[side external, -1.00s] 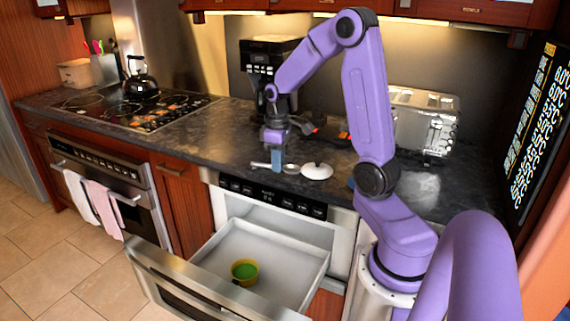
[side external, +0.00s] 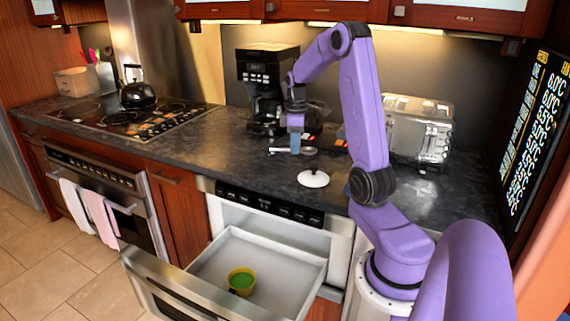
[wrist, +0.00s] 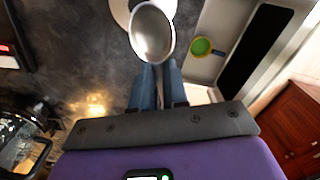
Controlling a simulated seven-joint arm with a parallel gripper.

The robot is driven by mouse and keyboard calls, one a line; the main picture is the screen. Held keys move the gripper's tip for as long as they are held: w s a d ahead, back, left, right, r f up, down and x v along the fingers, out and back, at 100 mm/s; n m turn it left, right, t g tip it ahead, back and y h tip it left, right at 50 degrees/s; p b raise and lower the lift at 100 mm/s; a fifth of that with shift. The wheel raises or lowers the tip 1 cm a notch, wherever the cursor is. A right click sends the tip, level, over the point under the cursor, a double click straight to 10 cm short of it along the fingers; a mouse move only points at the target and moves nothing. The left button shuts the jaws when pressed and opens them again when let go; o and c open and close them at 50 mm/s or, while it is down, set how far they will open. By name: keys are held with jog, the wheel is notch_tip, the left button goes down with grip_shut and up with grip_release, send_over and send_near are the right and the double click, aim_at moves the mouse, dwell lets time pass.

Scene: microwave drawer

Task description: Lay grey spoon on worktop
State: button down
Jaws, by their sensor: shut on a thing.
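My gripper (side external: 295,150) is shut on the grey spoon (side external: 308,151). It is over the dark worktop (side external: 235,162), behind the white lid and in front of the coffee maker. The spoon lies roughly level across the fingers.
A white lid (side external: 313,179) lies near the worktop's front edge. A coffee maker (side external: 262,85) and a toaster (side external: 418,128) stand at the back. Worktop left of the gripper is clear.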

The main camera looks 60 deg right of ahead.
send_over(285, 171)
notch_tip(285, 171, down, 7)
jog(key=shift+s+f, duration=0.1)
jog(key=shift+d+f, duration=0.15)
jog(key=shift+f, duration=1.4)
jog(key=c, duration=1.1)
grip_release()
jog(key=shift+f, duration=0.15)
jog(key=shift+c, duration=0.2)
